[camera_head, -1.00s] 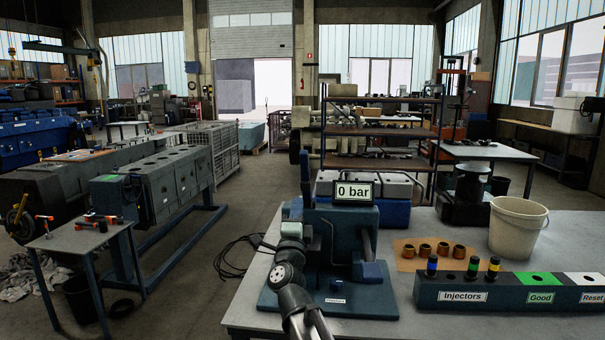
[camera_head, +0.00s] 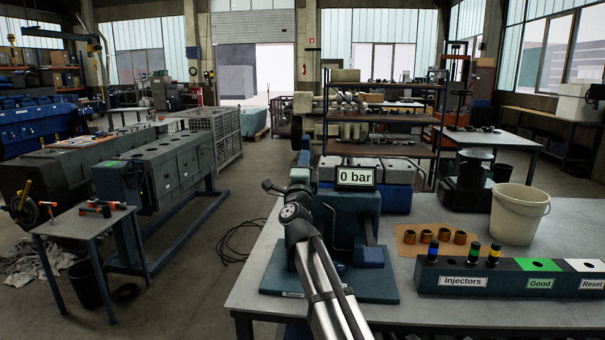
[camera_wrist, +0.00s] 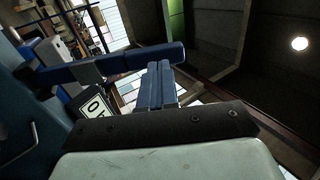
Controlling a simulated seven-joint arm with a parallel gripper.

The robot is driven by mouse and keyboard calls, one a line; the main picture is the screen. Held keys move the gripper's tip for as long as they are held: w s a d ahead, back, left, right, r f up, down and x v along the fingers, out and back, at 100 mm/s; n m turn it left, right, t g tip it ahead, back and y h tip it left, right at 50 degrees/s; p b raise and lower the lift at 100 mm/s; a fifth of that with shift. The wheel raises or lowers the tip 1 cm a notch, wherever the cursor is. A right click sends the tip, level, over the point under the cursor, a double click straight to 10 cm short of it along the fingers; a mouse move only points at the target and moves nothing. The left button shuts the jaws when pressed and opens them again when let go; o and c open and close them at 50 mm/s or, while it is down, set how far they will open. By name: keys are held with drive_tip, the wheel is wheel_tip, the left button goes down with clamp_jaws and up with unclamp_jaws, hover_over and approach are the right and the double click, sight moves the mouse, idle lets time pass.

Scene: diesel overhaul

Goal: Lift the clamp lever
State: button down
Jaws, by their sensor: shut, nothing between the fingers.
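The test stand (camera_head: 340,228) is a blue-green fixture on a base plate, with a display reading 0 bar (camera_head: 355,177). My gripper (camera_head: 304,157) is raised at the upper left of the stand, fingers pointing up. In the wrist view my gripper (camera_wrist: 160,66) shows two blue fingers side by side, shut and empty. A blue bar (camera_wrist: 110,66), which looks like the clamp lever, crosses by the fingertips; I cannot tell whether they touch. In the head view a dark upright piece (camera_head: 297,132) above my gripper may be this lever. The tilted display (camera_wrist: 96,107) is partly hidden.
The bench also holds a labelled rack (camera_head: 480,278) with several injectors, a brown mat (camera_head: 408,247) with copper-coloured parts, and a white bucket (camera_head: 518,214). A shelf (camera_head: 385,118) stands behind. The front of the bench (camera_head: 450,314) is clear.

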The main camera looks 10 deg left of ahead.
sight(306, 147)
drive_tip(key=shift+x, duration=1)
drive_tip(key=shift+w+r, duration=0.5)
drive_tip(key=shift+w, duration=0.05)
drive_tip(key=w+f+x, duration=0.1)
drive_tip(key=x, duration=1.1)
drive_tip(key=shift+f, duration=0.3)
